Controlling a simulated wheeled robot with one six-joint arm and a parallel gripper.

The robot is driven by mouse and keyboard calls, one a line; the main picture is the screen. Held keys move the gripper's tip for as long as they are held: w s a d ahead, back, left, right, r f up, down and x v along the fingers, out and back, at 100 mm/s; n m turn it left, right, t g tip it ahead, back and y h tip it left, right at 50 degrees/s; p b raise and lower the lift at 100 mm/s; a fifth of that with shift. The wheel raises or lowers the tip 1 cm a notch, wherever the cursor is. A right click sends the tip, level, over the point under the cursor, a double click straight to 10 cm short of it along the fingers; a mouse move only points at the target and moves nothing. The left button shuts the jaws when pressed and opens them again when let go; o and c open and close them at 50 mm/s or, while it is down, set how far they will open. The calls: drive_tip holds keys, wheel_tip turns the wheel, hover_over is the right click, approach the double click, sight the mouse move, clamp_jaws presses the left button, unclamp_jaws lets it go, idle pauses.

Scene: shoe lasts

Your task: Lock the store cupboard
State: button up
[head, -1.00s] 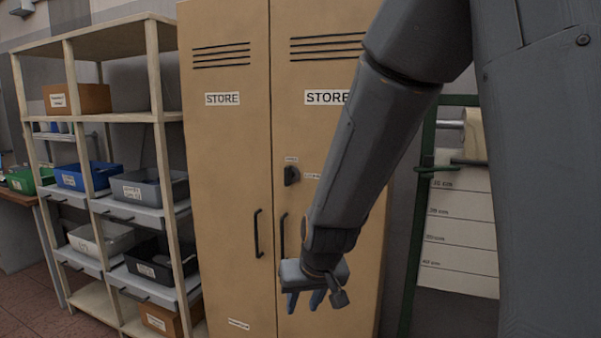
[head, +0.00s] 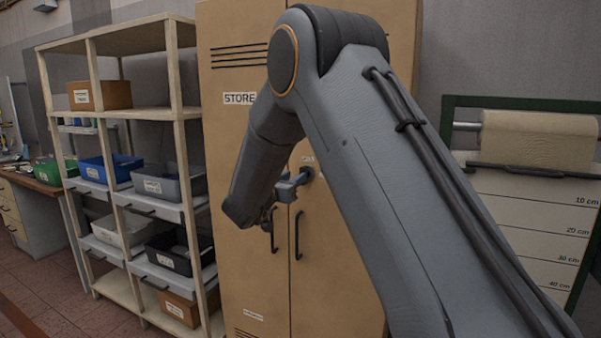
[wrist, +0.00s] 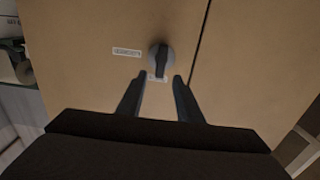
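The store cupboard (head: 245,270) is tan with two doors, both shut. Its turn knob (wrist: 160,58) is a grey disc with a dark bar, on the door left of the seam in the wrist view. The bar lies upright there, its lower end by a small label (wrist: 157,78). Another label (wrist: 127,52) is to its left; the print is too small to read. My gripper (wrist: 160,77) is open and empty, fingertips either side of the bar's lower end, with gaps showing. In the head view my gripper (head: 290,188) is at the knob, partly hidden by my arm.
Two door handles (head: 298,236) sit below the knob. A shelf rack (head: 187,170) with several bins stands left of the cupboard. A green-framed board with a paper roll (head: 540,138) is at the right. Floor shows at the lower left.

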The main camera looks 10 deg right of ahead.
drive_tip(key=p+x, duration=0.1)
drive_tip(key=x, duration=0.5)
drive_tip(key=shift+s+p, duration=0.1)
drive_tip(key=shift+p, duration=0.25)
drive_tip(key=shift+c, duration=0.2)
clamp_jaws()
